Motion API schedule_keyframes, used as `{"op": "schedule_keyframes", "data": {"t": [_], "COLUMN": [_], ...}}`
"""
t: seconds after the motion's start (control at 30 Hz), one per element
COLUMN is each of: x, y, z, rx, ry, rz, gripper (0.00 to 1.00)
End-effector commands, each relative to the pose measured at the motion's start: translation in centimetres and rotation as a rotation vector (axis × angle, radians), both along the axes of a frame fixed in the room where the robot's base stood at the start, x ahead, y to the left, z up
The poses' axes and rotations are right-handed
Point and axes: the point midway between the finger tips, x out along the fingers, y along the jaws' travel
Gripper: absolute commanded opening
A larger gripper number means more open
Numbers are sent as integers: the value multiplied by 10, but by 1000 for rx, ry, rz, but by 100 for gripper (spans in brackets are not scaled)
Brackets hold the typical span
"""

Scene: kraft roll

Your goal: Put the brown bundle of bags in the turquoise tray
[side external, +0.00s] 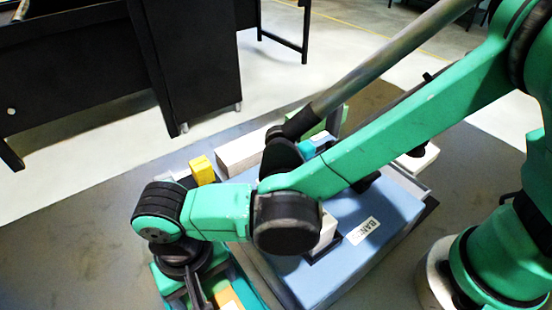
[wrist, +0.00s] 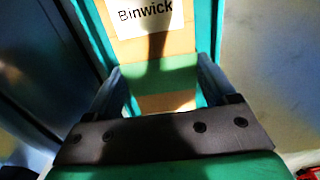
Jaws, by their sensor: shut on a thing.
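The brown bundle of bags (wrist: 182,45) is tan, with a white label reading "Binwick" and a green band across it. In the wrist view it lies between my gripper's two fingers (wrist: 160,85), which are shut on it. The turquoise tray (wrist: 91,28) shows as walls on both sides of the bundle. In the side view, my gripper (side external: 197,290) points down at the tray (side external: 163,284), and an orange-brown part of the bundle (side external: 229,298) shows beside it. The bundle lies within the tray's outline; I cannot tell whether it touches the tray floor.
A large blue box (side external: 310,268) with a white label stands right of the tray, under my arm. A yellow object (side external: 202,170) and a pale box (side external: 240,152) stand behind. Black furniture (side external: 185,60) is at the back left. Bare grey surface (side external: 60,245) lies left of the tray.

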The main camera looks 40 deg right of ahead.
Motion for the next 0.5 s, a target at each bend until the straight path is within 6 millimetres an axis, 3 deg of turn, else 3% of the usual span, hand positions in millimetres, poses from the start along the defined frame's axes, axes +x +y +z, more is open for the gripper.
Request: {"op": "schedule_keyframes", "data": {"t": [0.33, 0.37, 0.4, 0.43, 0.5], "x": [0, 0, 0, 0, 0], "y": [0, 0, 0, 0, 0], "z": [-4, -4, -4, -4, -4], "rx": [0, 0, 0, 0, 0], "ry": [0, 0, 0, 0, 0], "rz": [0, 0, 0, 0, 0], "gripper": [20, 84, 95, 100, 100]}}
